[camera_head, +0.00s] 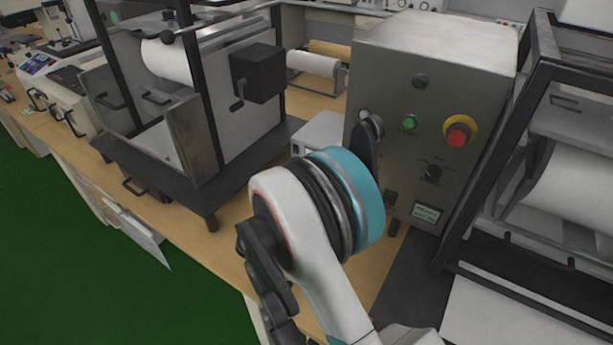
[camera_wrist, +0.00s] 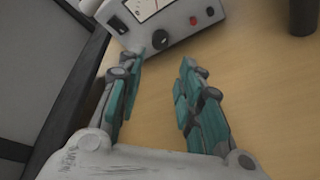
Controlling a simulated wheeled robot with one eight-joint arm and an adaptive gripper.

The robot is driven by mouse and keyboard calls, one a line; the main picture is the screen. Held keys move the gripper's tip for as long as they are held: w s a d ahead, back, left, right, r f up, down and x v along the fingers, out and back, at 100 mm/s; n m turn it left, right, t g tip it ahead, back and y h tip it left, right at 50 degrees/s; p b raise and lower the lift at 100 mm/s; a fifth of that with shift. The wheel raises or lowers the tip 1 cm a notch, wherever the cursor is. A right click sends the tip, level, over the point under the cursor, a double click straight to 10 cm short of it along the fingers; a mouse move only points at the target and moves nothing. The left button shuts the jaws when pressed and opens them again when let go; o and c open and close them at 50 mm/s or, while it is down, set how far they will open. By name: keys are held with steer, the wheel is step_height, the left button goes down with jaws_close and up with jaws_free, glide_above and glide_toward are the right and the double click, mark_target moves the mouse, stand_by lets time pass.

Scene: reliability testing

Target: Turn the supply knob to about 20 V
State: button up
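The supply (camera_wrist: 180,25) is a light grey box at the top of the wrist view. Its dark round knob (camera_wrist: 160,39) sits low on the front panel. A white meter (camera_wrist: 146,8) is above the knob, only partly in frame, so its reading cannot be made out. My gripper (camera_wrist: 162,68) is open and empty, its teal-padded fingers pointing toward the panel. The knob lies just beyond the fingertips, between their lines and nearer the left one, apart from both. In the head view a pale box (camera_head: 318,134), seemingly the supply, is partly hidden behind my arm; the knob and my fingers are hidden there.
A rocker switch (camera_wrist: 118,24) and red (camera_wrist: 193,20) and black terminals flank the knob. A tall grey control cabinet (camera_head: 400,180) with a red emergency button (camera_head: 456,137) stands right of the supply. A framed machine (camera_head: 215,120) stands left. Bare wooden tabletop (camera_wrist: 255,85) lies right of my fingers.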

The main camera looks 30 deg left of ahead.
steer(key=b+x, duration=0.3)
steer(key=x, duration=0.9)
steer(key=shift+c, duration=0.5)
steer(key=c, duration=0.7)
